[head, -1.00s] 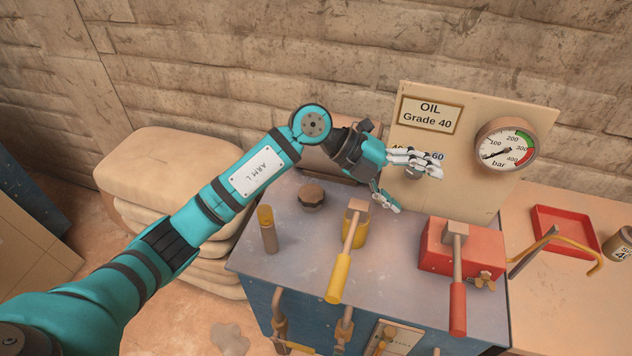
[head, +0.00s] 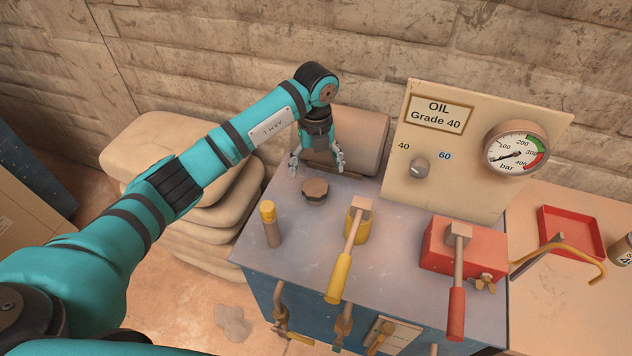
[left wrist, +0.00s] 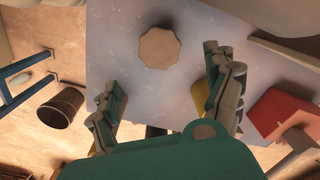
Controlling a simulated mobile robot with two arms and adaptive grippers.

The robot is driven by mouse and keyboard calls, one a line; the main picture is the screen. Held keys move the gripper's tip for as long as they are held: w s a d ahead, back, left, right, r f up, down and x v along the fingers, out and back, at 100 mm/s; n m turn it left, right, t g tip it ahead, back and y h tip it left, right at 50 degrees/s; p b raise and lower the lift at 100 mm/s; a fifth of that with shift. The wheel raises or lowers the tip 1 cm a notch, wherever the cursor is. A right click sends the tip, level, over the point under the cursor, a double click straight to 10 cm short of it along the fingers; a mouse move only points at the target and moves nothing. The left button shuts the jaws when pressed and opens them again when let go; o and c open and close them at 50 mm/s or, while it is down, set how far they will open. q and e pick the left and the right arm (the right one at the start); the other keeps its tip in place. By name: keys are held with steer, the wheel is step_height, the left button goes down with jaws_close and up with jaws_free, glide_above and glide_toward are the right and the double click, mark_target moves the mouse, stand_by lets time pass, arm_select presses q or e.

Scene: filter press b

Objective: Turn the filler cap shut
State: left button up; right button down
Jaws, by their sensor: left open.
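The filler cap (head: 315,191) is a brown many-sided knob on the grey machine top (head: 290,235), left of the yellow-handled lever. It also shows in the left wrist view as a pale brown many-sided disc (left wrist: 159,48). My left gripper (head: 317,170) points down, open and empty, just behind and above the cap. In the left wrist view my left gripper's fingers (left wrist: 163,88) are spread apart, and the cap lies beyond them, between their lines and untouched. My right gripper is not in view.
Farther right is a red block (head: 436,250) with a red-handled lever (head: 457,300). An oil panel (head: 400,180) with knob and gauge (head: 515,150) rises behind.

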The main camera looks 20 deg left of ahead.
mark_target(316, 188)
arm_select(q)
step_height(316, 188, down, 8)
steer(key=shift+f+p, duration=0.1)
steer(key=shift+p, duration=0.6)
steer(key=c, duration=1.2)
